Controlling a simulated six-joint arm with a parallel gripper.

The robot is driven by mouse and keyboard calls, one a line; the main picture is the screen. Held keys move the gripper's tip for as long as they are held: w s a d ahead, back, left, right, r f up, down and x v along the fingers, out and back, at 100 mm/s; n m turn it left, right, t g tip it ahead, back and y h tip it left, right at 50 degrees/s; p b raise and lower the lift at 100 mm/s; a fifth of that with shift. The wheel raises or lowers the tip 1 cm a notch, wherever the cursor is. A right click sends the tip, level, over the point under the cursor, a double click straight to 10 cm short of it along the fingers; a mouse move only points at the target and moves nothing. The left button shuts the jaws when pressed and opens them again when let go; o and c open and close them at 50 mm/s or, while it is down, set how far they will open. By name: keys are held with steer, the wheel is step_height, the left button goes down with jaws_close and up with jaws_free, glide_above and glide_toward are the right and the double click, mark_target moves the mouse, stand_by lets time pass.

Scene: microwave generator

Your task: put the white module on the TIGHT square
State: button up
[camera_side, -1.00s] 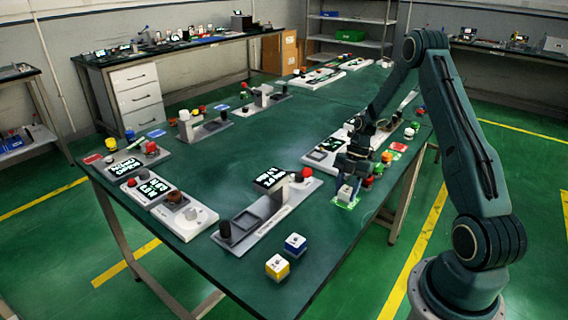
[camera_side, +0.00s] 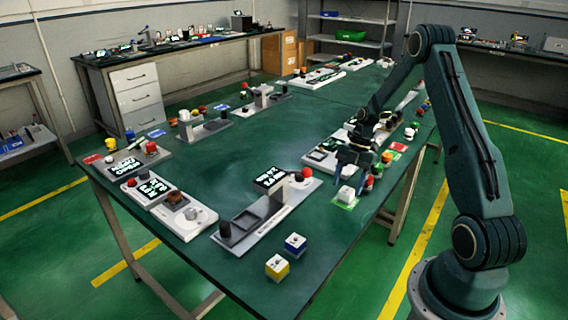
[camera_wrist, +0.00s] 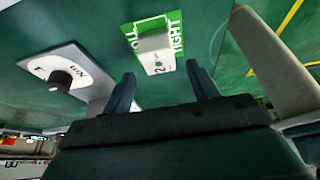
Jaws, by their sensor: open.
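The white module (camera_side: 346,193), a small pale block, rests on a green square (camera_side: 345,205) near the right edge of the table. In the wrist view the module (camera_wrist: 155,50) has a dark dot and a "2"-like mark on it. Letters reading "IGHT" show on the green square (camera_wrist: 177,38) at its right, and partly hidden letters at its left. My gripper (camera_side: 352,172) is just above and behind the module, open and empty. In the wrist view the fingertips (camera_wrist: 159,76) stand apart, with the module beyond them and clear of both.
A grey panel with a black knob (camera_wrist: 60,79) lies left of the square in the wrist view. Several coloured knobs and a red card (camera_side: 398,147) stand behind. The table middle is clear.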

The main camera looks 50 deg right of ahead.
steer(key=v, duration=0.9)
steer(key=shift+d+r, duration=0.1)
stand_by(0.3)
steer(key=s+a+r+m+t+h, duration=0.25)
steer(key=a+r+m, duration=0.55)
steer(key=a+r, duration=0.9)
steer(key=s+a+r+m+t+h, duration=0.1)
steer(key=s+a+m+t+h, duration=0.1)
steer(key=s+a+m, duration=0.8)
steer(key=shift+s+a+r+t, duration=0.3)
steer(key=shift+s+a+t, duration=0.5)
steer(key=shift+s, duration=1.55)
